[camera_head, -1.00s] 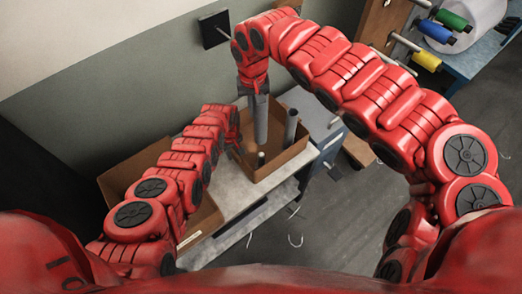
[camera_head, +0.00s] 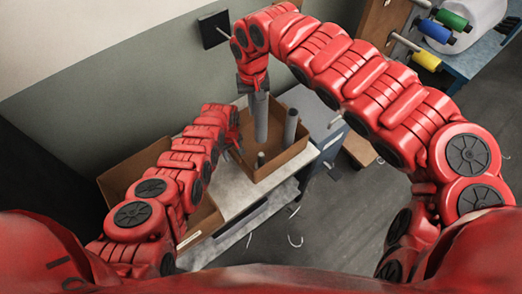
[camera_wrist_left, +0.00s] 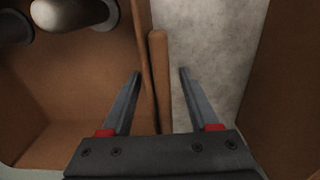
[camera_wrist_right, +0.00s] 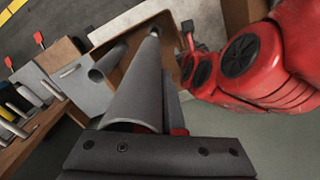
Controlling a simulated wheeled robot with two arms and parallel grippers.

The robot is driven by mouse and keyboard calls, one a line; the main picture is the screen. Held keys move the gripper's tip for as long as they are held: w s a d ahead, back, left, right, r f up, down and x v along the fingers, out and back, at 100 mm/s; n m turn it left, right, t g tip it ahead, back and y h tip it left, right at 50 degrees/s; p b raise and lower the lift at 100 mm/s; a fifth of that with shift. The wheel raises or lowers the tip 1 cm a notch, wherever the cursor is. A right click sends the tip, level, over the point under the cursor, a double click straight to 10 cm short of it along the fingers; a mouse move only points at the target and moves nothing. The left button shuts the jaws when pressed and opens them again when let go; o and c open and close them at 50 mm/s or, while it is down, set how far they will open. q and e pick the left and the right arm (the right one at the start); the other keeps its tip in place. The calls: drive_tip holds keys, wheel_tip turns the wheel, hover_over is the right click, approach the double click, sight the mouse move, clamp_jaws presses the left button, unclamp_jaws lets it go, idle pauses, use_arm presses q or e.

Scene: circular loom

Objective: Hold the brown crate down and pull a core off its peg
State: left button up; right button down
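The brown crate (camera_head: 284,165) stands on a pale bench. My left gripper (camera_wrist_left: 160,72) has its fingers apart on either side of a crate wall (camera_wrist_left: 158,85), with a gap on each side. My right gripper (camera_head: 256,87) is shut on the upper end of a grey core (camera_head: 260,122), which hangs nearly upright over the crate; it fills much of the right wrist view (camera_wrist_right: 140,92). A short peg stub (camera_head: 261,158) shows below it. A second grey core (camera_head: 290,128) stands in the crate to the right.
Another brown box (camera_head: 207,218) is beside the crate, partly behind my left arm. A rack with blue, green and yellow spools (camera_head: 426,61) is at the upper right. The bench strip (camera_head: 235,190) in front of the crate is bare.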

use_arm(q)
drive_tip(key=shift+r, duration=0.1)
drive_tip(key=shift+s+r, duration=0.1)
drive_tip(key=shift+r, duration=0.05)
wheel_tip(320, 180, up, 11)
drive_tip(key=shift+f, duration=0.1)
drive_tip(key=shift+r, duration=0.35)
idle(0.3)
drive_tip(key=shift+f, duration=0.1)
